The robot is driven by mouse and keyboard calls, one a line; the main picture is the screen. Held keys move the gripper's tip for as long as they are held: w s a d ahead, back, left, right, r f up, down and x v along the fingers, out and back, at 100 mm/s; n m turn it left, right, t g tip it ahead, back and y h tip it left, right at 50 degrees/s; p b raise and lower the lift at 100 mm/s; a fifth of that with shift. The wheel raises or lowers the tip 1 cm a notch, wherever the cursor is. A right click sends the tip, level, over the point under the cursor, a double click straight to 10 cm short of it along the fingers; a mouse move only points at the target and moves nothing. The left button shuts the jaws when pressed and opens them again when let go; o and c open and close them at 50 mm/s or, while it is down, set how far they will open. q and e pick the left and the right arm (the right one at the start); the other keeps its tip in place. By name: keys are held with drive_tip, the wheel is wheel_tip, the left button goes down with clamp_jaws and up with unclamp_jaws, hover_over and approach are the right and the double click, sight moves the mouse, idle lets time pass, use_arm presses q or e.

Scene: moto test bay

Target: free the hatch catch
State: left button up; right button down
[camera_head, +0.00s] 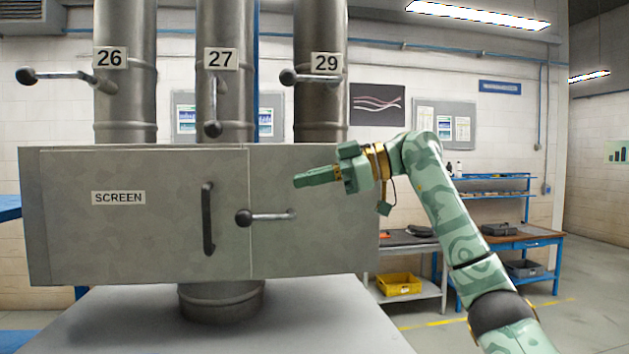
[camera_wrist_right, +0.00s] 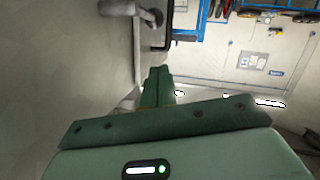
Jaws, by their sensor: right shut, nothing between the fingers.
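The hatch is a grey panel marked SCREEN (camera_head: 75,235) on the front of a wide metal box, with a dark upright handle (camera_head: 207,218). The hatch catch (camera_head: 268,216) is a short lever right of that handle. It lies about level, its dark knob at the left end across the door seam. My right gripper (camera_head: 298,181) is shut and empty, its green fingers pointing left, above the catch's right end and apart from it. In the wrist view the fingers (camera_wrist_right: 157,75) are together; a grey lever end (camera_wrist_right: 125,8) at the top may be the catch. My left gripper is out of view.
Three pipes marked 26 (camera_head: 125,110), 27 (camera_head: 234,120) and 29 (camera_head: 320,115) rise from the box, each with a lever. A grey surface (camera_head: 270,320) lies below the box. A workbench (camera_head: 520,240) and yellow bin (camera_head: 398,284) stand behind at right.

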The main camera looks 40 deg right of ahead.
sight(242, 210)
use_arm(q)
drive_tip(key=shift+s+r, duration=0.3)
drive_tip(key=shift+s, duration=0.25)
use_arm(e)
drive_tip(key=w+a+f, duration=0.1)
drive_tip(key=w, duration=0.1)
drive_tip(key=w+a+f, duration=0.3)
drive_tip(key=w+a, duration=0.1)
drive_tip(key=shift+a+f, duration=0.1)
drive_tip(key=shift+f, duration=0.3)
drive_tip(key=shift+w, duration=0.1)
use_arm(q)
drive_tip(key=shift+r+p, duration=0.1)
drive_tip(key=shift+p, duration=0.25)
